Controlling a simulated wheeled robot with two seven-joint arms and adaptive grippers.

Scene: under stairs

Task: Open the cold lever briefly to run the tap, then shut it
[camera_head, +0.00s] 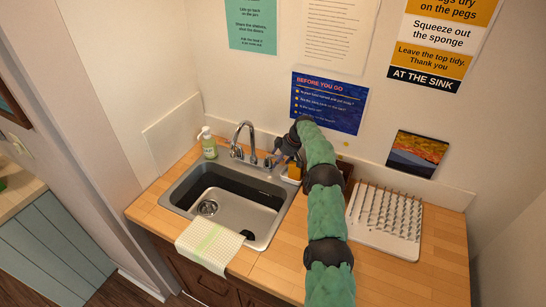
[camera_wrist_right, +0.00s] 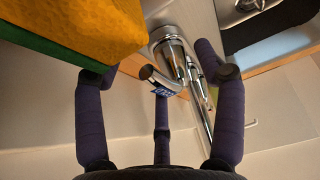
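The chrome tap (camera_head: 245,132) stands behind the steel sink, with small levers on either side of its spout. The right-hand lever (camera_head: 268,162) is close to my right gripper (camera_head: 284,148). In the right wrist view, a chrome lever with a blue mark (camera_wrist_right: 165,85) lies between the spread purple fingers of my right gripper (camera_wrist_right: 162,85); I cannot tell whether any finger touches it. The blue mark suggests the cold side. No running water is visible. My left gripper is not in view.
A sponge (camera_wrist_right: 75,25), yellow and green, is close beside my right gripper's fingers. The sink (camera_head: 240,207) has a cloth (camera_head: 209,244) over its front edge. A soap bottle (camera_head: 209,144) stands at left, and a pegged drying rack (camera_head: 385,222) at right.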

